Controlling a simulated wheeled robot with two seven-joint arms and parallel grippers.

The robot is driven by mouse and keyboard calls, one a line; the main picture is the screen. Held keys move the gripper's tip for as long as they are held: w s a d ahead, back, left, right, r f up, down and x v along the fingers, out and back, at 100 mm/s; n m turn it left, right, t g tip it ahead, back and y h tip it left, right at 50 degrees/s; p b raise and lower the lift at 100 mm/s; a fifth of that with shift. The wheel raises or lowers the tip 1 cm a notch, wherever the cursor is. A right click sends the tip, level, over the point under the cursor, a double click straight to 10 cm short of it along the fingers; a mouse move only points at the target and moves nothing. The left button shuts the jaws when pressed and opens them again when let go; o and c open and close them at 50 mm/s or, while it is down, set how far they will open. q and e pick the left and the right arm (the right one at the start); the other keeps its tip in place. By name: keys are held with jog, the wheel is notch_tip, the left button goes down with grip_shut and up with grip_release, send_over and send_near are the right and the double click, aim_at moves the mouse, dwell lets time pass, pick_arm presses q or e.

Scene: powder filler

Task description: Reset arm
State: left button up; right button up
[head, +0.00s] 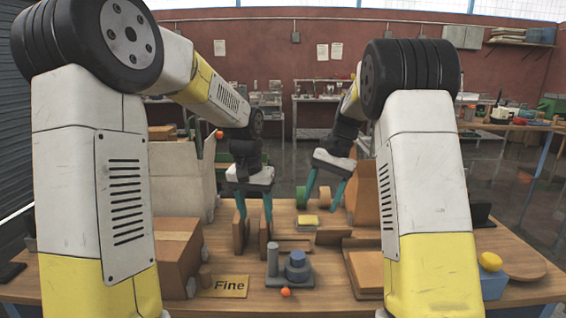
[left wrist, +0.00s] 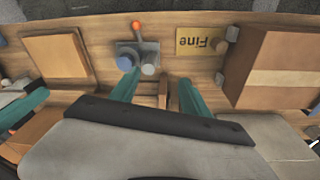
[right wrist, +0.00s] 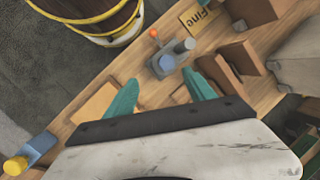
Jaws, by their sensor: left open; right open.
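My left gripper (head: 254,208) is open and points down over the middle left of the table (head: 232,308). Its teal fingers are apart and also show in the left wrist view (left wrist: 155,88), with nothing clasped between them. In the head view its tips are at two upright brown boards (head: 238,232); I cannot tell if they touch. My right gripper (head: 323,192) is open and tilted, further back and to the right. Its fingers are also apart and empty in the right wrist view (right wrist: 162,90). It hangs near a small yellow block (head: 307,220).
A grey base with a grey cylinder and a blue-grey knob (head: 297,263) stands near the front, an orange ball (head: 286,292) before it. A yellow "Fine" sign (head: 223,287) lies beside a cardboard box (head: 178,250). A blue box (head: 494,284) with a yellow knob stands right.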

jog(key=s+d+r+n+t, duration=0.2)
jog(key=s+r, duration=0.5)
jog(key=s, duration=0.1)
pick_arm(q)
jog(key=s+a+r+n+t, duration=0.1)
jog(key=s+a+r+t, duration=0.1)
jog(key=s, duration=0.9)
jog(key=s+a+r+n+t+h, duration=0.1)
jog(key=s+a+r, duration=0.4)
jog(key=s, duration=0.5)
notch_tip(320, 180, up, 2)
jog(key=shift+s+r+t, duration=0.1)
jog(key=shift+s+t, duration=0.25)
jog(key=shift+t, duration=0.55)
pick_arm(e)
jog(key=s+d+n+t+h, duration=0.1)
jog(key=s+n+t, duration=0.3)
jog(key=s, duration=1.4)
jog(key=shift+s+d+r+t, duration=0.15)
jog(key=shift+d+r+t, duration=0.1)
jog(key=shift+t, duration=0.75)
